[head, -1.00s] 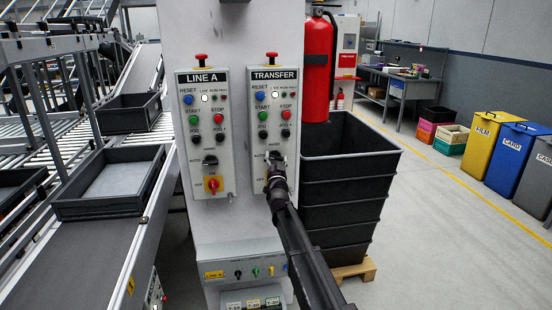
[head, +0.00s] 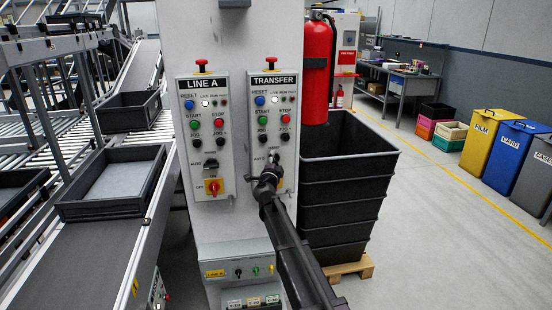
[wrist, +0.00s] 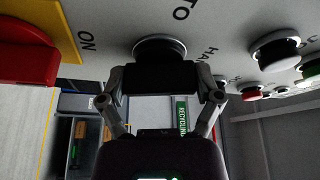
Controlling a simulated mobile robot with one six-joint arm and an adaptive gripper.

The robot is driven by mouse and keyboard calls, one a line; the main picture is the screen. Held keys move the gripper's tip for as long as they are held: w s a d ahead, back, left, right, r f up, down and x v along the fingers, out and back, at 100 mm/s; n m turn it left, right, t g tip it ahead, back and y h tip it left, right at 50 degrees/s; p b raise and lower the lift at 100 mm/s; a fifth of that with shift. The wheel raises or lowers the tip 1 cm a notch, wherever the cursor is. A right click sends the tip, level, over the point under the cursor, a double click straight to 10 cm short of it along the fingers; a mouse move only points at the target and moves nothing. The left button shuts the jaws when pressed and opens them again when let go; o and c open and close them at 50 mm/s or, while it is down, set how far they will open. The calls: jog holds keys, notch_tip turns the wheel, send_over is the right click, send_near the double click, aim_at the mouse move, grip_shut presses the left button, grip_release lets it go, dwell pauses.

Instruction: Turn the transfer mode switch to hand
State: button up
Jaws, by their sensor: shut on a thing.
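The TRANSFER panel (head: 286,140) is on the grey column, right of the LINE A panel. Its mode switch, a black round knob (wrist: 160,47), shows in the wrist view between lettering ending in "TO" and lettering starting with "HA". My gripper (wrist: 168,78) is shut on this knob, one finger on each side. In the head view my gripper (head: 268,178) and arm cover the lower part of the panel and most of the switch. The knob's pointer is hidden, so I cannot tell its setting.
A red rotary switch on a yellow plate (wrist: 68,30) is close to my gripper in the wrist view. Buttons (wrist: 275,50) protrude on the other side. Stacked black bins (head: 345,190) and a fire extinguisher (head: 318,70) stand right of the column.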

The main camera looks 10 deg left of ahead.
jog(key=m+g+p, duration=0.1)
jog(key=m+p, duration=0.1)
jog(key=m, duration=0.2)
jog(key=shift+g, duration=0.3)
dwell(0.3)
jog(key=o, duration=0.9)
jog(key=shift+s, duration=0.15)
jog(key=s, duration=0.4)
jog(key=s+a, duration=0.1)
jog(key=s, duration=0.6)
jog(key=shift+s+a, duration=0.2)
jog(key=shift+s, duration=0.1)
